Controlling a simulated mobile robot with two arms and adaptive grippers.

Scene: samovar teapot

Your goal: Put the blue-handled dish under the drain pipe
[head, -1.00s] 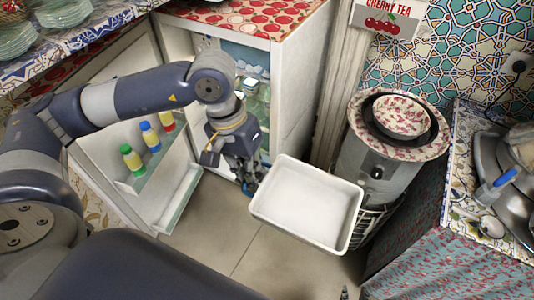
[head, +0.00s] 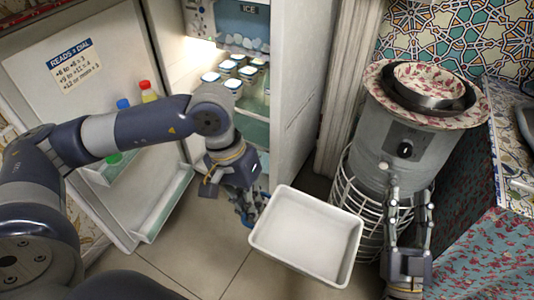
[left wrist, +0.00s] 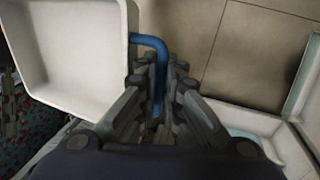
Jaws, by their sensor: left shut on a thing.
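A white rectangular dish (head: 305,240) hangs empty and slightly tilted above the floor in the head view. Its white tray shows at the upper left of the left wrist view (left wrist: 75,50), with a bent blue handle (left wrist: 150,42) at its side. My left gripper (head: 248,208) is shut on that handle, left of the dish. My right gripper (head: 409,205) has its fingers apart and empty, right of the dish and in front of the grey metal cylinder (head: 400,155). The cylinder has a black knob and stands in a white wire frame. I cannot make out a drain pipe.
An open fridge (head: 240,100) with lit shelves stands behind my left arm, its door (head: 95,75) swung out left. A floral bowl (head: 430,82) sits atop the cylinder. A patterned cabinet (head: 475,255) is at right. The tiled floor (head: 190,250) is clear.

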